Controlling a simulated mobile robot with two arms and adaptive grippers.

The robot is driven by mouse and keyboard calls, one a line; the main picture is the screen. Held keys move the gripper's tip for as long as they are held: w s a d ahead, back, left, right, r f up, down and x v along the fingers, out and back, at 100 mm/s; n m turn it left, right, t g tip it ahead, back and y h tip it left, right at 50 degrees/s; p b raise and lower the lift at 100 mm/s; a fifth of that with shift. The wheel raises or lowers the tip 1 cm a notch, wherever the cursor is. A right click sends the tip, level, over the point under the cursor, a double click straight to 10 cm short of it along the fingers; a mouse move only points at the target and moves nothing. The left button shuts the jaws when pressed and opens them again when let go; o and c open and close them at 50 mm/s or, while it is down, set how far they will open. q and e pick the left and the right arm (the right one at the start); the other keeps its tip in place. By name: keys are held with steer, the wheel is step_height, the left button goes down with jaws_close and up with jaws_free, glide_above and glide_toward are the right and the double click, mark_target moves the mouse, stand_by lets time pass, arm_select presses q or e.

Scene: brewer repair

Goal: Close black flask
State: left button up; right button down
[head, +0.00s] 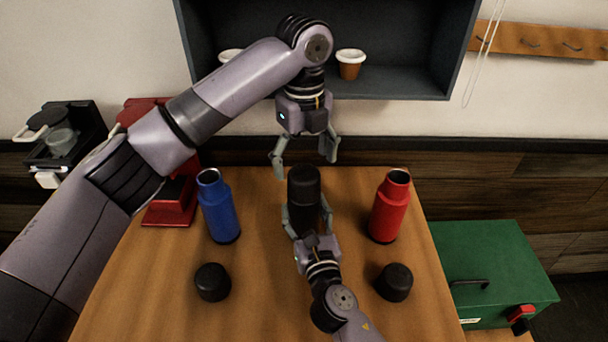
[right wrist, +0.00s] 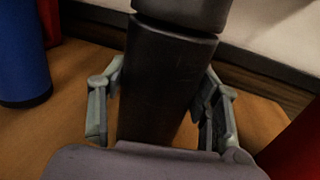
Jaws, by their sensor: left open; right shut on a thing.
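The black flask (head: 305,212) stands upright near the middle of the table, and it also shows in the right wrist view (right wrist: 160,85). My right gripper (head: 306,220) is shut on the flask's body, with one finger on each side. My left gripper (head: 305,165) is open and points down just above and behind the cap, its fingers apart and empty.
An open blue flask (head: 220,210) stands left and an open red flask (head: 388,208) stands right. Two loose black caps (head: 212,282) (head: 393,283) lie in front of them. A red brewer (head: 170,205) stands at the table's left, and a green toolbox (head: 490,265) is right of the table (head: 255,260).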

arm_select(q)
step_height(320, 180, up, 6)
steer(key=shift+r, duration=0.1)
arm_select(e)
steer(key=shift+c, duration=2.3)
jaws_free()
steer(key=shift+s, duration=0.1)
steer(key=v, duration=1.1)
steer(key=shift+s+d, duration=0.15)
steer(key=shift+s, duration=0.25)
steer(key=shift+f, duration=0.1)
